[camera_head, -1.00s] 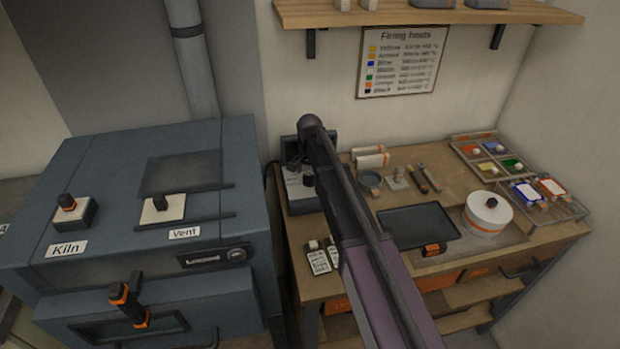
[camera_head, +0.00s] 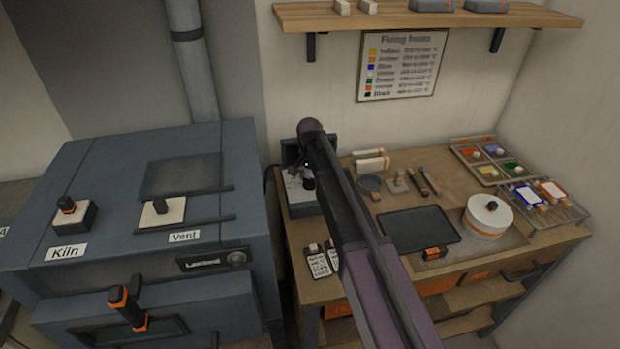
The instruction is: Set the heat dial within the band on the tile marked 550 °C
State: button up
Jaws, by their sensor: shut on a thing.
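The grey control box (camera_head: 303,208) stands at the left back of the wooden bench, with a pale face on top. A small dark knob, which looks like the heat dial (camera_head: 308,183), shows on that face. My gripper (camera_head: 305,176) is at the box, mostly hidden behind my own arm, and appears shut on the dial. The dial's pointer, the band and any 550 °C mark are too small or covered to read. Two small pale tiles (camera_head: 317,263) with dark lettering lie at the bench's front left; their text is not legible.
The blue-grey kiln (camera_head: 110,190), with Kiln and Vent knobs, stands to the left. On the bench are a dark tray (camera_head: 410,229), a round white pot (camera_head: 487,214), paint trays (camera_head: 490,160) and tools. A Firing heats chart (camera_head: 402,64) hangs below a shelf (camera_head: 430,16).

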jog(key=shift+n, duration=1.2)
jog(key=o, duration=1.2)
jog(key=shift+c, duration=0.2)
jog(key=shift+m, duration=0.4)
